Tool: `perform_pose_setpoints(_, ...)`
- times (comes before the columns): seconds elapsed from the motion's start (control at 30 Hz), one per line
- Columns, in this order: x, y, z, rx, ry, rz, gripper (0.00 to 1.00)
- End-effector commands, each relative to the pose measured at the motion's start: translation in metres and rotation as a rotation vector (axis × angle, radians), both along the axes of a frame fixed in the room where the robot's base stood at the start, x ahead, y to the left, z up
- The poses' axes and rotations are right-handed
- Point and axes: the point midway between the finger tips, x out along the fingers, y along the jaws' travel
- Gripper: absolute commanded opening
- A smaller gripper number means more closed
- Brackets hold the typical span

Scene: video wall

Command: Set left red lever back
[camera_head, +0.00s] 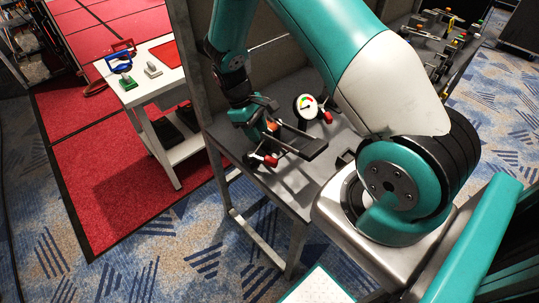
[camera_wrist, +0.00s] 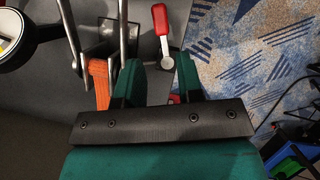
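The left red lever (camera_head: 263,160) is at the front left of the grey table, just below my gripper (camera_head: 268,138) in the head view. A second red lever (camera_head: 325,117) is farther right, near the gauge. In the wrist view, a red handle with a pale round end (camera_wrist: 161,22) lies just beyond my fingers; I cannot tell for certain which lever it is. My gripper also shows in the wrist view (camera_wrist: 158,78), its two teal fingers apart with a gap between them. A bit of red shows in that gap. The left lever's base is partly hidden.
A round gauge (camera_head: 305,105) stands on the grey table (camera_head: 292,188). A white table (camera_head: 160,95) with blue and green items stands at left. Patterned carpet lies in front.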

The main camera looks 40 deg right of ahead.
Motion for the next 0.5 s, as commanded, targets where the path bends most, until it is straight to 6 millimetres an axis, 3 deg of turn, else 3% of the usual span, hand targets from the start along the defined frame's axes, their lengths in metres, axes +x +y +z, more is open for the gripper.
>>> perform_pose_setpoints(0.3, -0.027, -0.010, -0.064, 0.001, 0.004, -0.001, 0.34)
perform_pose_setpoints(0.5, -0.035, -0.014, -0.090, 0.001, 0.001, -0.002, 0.34)
